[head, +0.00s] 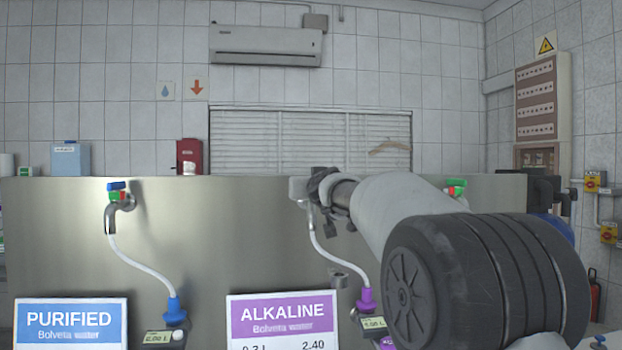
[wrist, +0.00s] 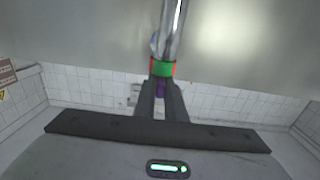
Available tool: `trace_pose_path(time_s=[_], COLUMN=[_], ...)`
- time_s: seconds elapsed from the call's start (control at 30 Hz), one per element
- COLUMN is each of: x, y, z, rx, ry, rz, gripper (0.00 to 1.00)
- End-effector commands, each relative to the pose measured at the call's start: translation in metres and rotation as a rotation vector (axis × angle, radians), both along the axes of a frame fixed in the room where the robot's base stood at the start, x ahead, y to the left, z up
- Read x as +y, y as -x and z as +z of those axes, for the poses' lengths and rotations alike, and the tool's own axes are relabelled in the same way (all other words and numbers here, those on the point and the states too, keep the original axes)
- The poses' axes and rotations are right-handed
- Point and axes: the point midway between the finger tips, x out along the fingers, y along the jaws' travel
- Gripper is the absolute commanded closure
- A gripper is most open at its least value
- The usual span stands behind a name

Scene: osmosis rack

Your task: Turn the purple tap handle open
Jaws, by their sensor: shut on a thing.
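The purple tap handle (wrist: 160,87) shows as a small purple patch between the fingertips in the wrist view. A green and red collar (wrist: 162,68) sits beside it, on the silver tap (wrist: 174,30). My gripper (wrist: 161,90) is shut on the purple handle, with one dark finger on either side. In the head view my gripper (head: 316,188) is at the tap above the ALKALINE sign (head: 283,308). There the handle is hidden behind my gripper and wrist, so its angle cannot be told.
A white hose (head: 328,250) hangs from this tap to a purple fitting (head: 367,299). A tap with a blue handle (head: 117,186) stands left, above the PURIFIED sign (head: 70,320). Another tap (head: 456,188) is partly hidden behind my arm. The steel panel (head: 220,230) between the left taps is bare.

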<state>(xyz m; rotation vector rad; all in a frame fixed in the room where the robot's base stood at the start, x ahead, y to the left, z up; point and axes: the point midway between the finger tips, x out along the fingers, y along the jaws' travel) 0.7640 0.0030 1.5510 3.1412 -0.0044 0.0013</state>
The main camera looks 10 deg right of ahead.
Motion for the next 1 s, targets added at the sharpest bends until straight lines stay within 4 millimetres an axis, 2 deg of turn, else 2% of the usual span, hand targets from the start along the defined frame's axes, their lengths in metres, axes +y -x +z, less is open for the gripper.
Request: trace_pose_path(time_s=[0.5, 0.53, 0.63, 1.0], x=[0.0003, 0.0003, 0.0003, 0.0003], y=[-0.0001, -0.0001, -0.0001, 0.0048], z=[-0.0005, -0.0006, -0.0006, -0.0008], rx=[0.000, 0.000, 0.000, 0.000], ry=[-0.001, -0.001, 0.000, 0.000], rz=[-0.012, -0.012, -0.012, -0.012], gripper=[1.00, 0.86, 0.71, 0.71])
